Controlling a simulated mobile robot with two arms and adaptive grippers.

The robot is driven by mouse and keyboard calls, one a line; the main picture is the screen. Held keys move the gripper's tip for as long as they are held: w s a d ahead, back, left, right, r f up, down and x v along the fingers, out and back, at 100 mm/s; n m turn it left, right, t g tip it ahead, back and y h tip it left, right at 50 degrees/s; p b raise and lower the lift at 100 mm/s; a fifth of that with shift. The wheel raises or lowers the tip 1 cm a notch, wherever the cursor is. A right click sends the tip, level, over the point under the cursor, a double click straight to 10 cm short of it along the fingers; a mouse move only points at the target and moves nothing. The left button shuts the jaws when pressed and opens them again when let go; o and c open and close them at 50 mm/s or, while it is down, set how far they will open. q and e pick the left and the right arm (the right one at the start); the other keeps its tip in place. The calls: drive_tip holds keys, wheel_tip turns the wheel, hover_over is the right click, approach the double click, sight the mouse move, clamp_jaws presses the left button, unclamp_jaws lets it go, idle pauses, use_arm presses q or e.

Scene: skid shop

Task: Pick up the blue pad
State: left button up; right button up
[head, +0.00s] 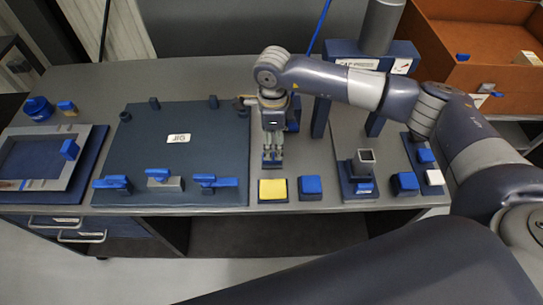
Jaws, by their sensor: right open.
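The blue pad (311,186) sits on a dark square base near the front edge of the bench. A yellow pad (272,190) on a similar base stands just left of it. My right gripper (272,158) points down behind the yellow pad, to the left of and behind the blue pad, and is apart from the blue pad. It is open. A small dark blue piece shows at its fingertips; I cannot tell whether it is part of the gripper. My left gripper is out of view.
A dark jig plate (185,132) with several blue-handled clamps lies left. A small block fixture (358,184), a blue block (405,183) and a white block (434,177) stand right. A grey column on a blue frame (400,52) rises behind.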

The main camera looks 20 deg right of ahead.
drive_tip(key=shift+f, duration=0.75)
drive_tip(key=shift+s+a+f+p, duration=0.1)
drive_tip(key=shift+s+f+p, duration=0.05)
drive_tip(key=shift+f+p, duration=0.25)
wheel_tip(320, 180, down, 4)
drive_tip(key=shift+s+a+r+p, duration=0.1)
drive_tip(key=shift+s+r+p, duration=0.1)
drive_tip(key=shift+p, duration=0.6)
drive_tip(key=shift+f, duration=0.45)
drive_tip(key=shift+w, duration=0.1)
drive_tip(key=c, duration=1.1)
